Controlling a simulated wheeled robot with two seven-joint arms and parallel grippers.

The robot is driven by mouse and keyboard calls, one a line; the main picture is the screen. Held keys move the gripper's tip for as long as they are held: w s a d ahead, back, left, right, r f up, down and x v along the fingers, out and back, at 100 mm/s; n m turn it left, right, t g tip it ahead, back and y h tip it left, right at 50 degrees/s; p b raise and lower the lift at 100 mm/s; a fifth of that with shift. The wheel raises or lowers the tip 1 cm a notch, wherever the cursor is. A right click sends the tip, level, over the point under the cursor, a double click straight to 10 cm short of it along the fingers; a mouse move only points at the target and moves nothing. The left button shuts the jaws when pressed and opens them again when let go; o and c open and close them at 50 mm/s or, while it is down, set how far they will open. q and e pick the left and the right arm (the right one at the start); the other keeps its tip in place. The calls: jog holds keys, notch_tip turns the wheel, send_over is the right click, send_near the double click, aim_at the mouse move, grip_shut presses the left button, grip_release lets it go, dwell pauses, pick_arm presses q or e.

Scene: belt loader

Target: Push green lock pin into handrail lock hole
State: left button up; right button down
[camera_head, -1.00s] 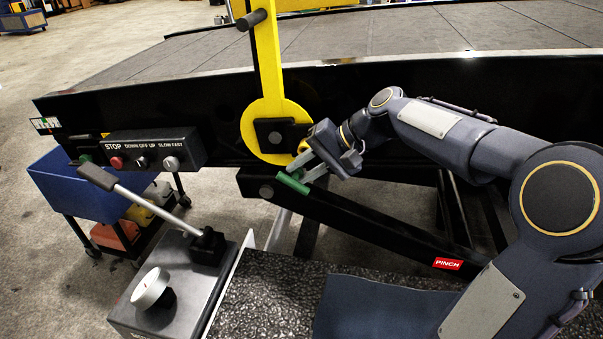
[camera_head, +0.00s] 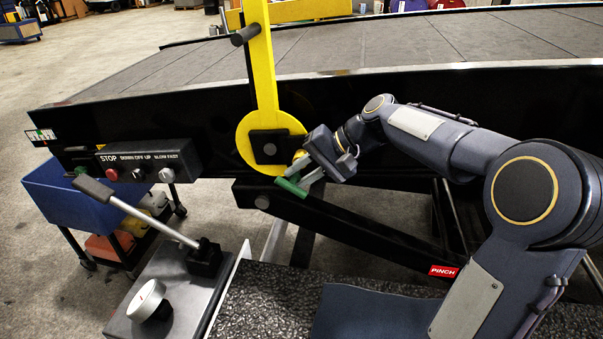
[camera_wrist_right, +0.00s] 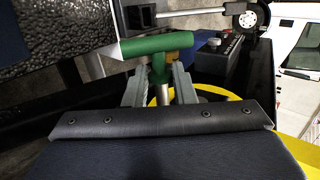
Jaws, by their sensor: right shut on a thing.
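The green lock pin (camera_head: 290,187) has a green crossbar handle and sits at the lower right of the yellow disc at the handrail's base. It also shows in the right wrist view (camera_wrist_right: 150,45), where its stem runs down between the fingers. My right gripper (camera_head: 306,178) is shut on the pin's stem just behind the crossbar; its fingers also show in the right wrist view (camera_wrist_right: 158,86). The yellow handrail (camera_head: 262,60) stands upright, with a dark square block on its disc. The lock hole and the pin's tip are hidden behind the gripper. My left gripper is not in view.
A control panel (camera_head: 138,163) with a red stop button is left of the disc. A lever (camera_head: 150,212) and a white knob (camera_head: 147,299) stand on a grey box in front. A black beam (camera_head: 340,225) with a red PINCH label slopes below the pin.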

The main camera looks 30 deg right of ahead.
jog(key=shift+w+d+p, duration=0.45)
jog(key=shift+w+d, duration=0.2)
jog(key=shift+w, duration=0.2)
jog(key=shift+w+d+p, duration=0.45)
jog(key=shift+w+d, duration=0.15)
jog(key=shift+w, duration=0.25)
jog(key=shift+w+d, duration=0.2)
jog(key=shift+d, duration=0.05)
dwell(0.6)
dwell(1.2)
dwell(0.6)
jog(key=shift+a+f, duration=0.1)
dwell(0.8)
dwell(0.3)
dwell(0.9)
